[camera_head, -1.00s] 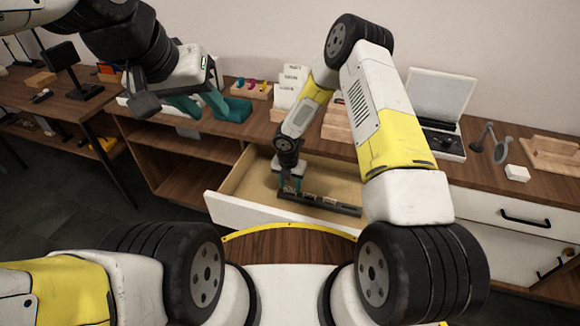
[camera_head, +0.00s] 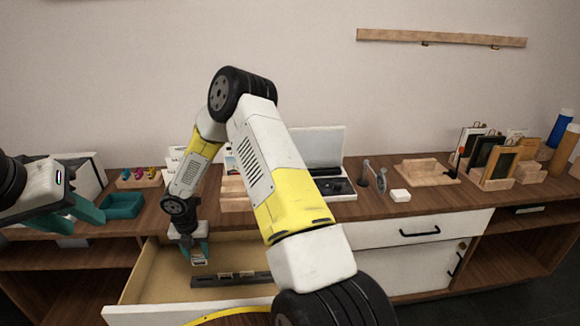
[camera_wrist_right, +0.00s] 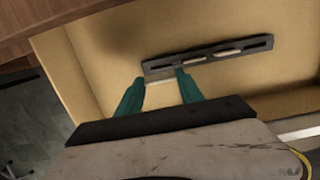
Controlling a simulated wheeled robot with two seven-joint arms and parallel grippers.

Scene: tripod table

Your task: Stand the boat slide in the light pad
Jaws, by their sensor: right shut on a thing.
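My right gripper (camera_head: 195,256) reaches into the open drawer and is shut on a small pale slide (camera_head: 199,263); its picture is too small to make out. In the right wrist view the slide (camera_wrist_right: 163,95) is a pale strip between the teal fingers, raised next to the dark slotted rack (camera_wrist_right: 208,57). The rack (camera_head: 232,280) lies in the drawer with other slides in it. A pale upright panel (camera_head: 322,145) with a dark base, possibly the light pad, stands on the counter behind my right arm. My left gripper (camera_head: 92,190) is open and empty at the left.
The open drawer (camera_head: 150,275) has walls around the right gripper. The counter holds a teal tray (camera_head: 122,206), a wooden stand with coloured pieces (camera_head: 138,178), a magnifier stand (camera_head: 378,178), a white block (camera_head: 400,195) and framed pieces (camera_head: 498,165).

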